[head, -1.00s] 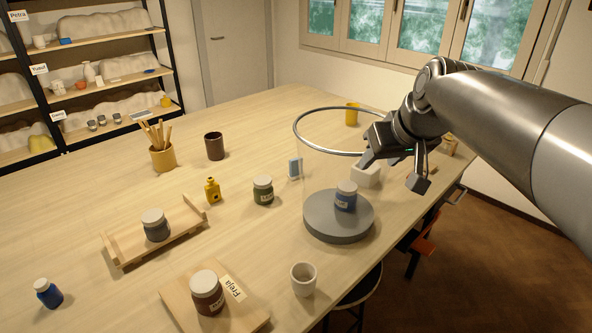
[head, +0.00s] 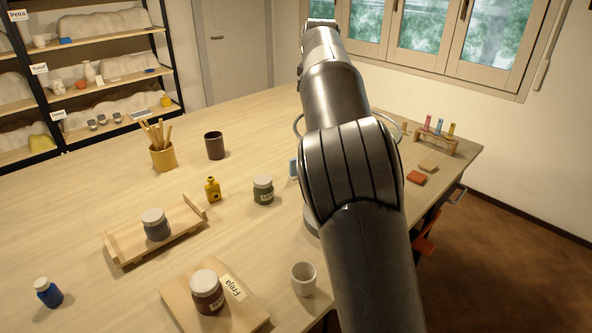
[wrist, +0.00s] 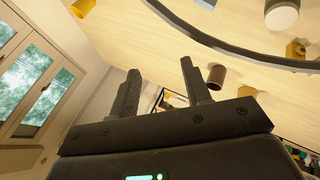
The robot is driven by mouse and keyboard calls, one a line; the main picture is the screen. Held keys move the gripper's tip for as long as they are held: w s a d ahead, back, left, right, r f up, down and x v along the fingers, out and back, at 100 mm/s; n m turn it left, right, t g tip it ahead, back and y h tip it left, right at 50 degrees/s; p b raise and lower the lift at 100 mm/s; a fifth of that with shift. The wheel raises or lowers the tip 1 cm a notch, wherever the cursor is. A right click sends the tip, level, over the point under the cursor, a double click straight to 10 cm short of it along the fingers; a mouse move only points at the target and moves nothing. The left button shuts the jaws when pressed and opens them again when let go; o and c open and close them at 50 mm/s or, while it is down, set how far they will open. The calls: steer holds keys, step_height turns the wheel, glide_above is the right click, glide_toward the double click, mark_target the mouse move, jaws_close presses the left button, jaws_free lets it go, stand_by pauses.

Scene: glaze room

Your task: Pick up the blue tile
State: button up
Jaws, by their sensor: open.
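A small light-blue tile (head: 292,169) stands upright on the table behind the green jar in the head view; my arm covers its right part. A blue patch at the top edge of the wrist view (wrist: 206,3) may be the same tile, cut off by the frame. My gripper (wrist: 158,88) is open, with nothing between its two dark fingers in the wrist view. The fingers point across the room above the table, and the tile lies away from them. In the head view, my gripper is hidden behind my arm.
A large metal ring (wrist: 230,48) passes close to the gripper. A green jar (head: 263,190), yellow bottle (head: 212,190), brown cup (head: 215,146) and brush pot (head: 162,156) stand nearby. An orange tile (head: 416,177) lies right of my arm. The grey turntable is mostly hidden.

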steer(key=w+a+f+n+g+h, duration=0.25)
steer(key=a+f+n, duration=0.25)
steer(key=f, duration=0.4)
steer(key=w+a+f+n+g+h, duration=0.1)
steer(key=a+f+n+h, duration=0.3)
steer(key=f, duration=0.5)
steer(key=shift+n+y, duration=0.45)
steer(key=shift+n, duration=0.05)
steer(key=x, duration=1)
steer(key=shift+s+f, duration=0.1)
steer(key=shift+f, duration=0.1)
jaws_close()
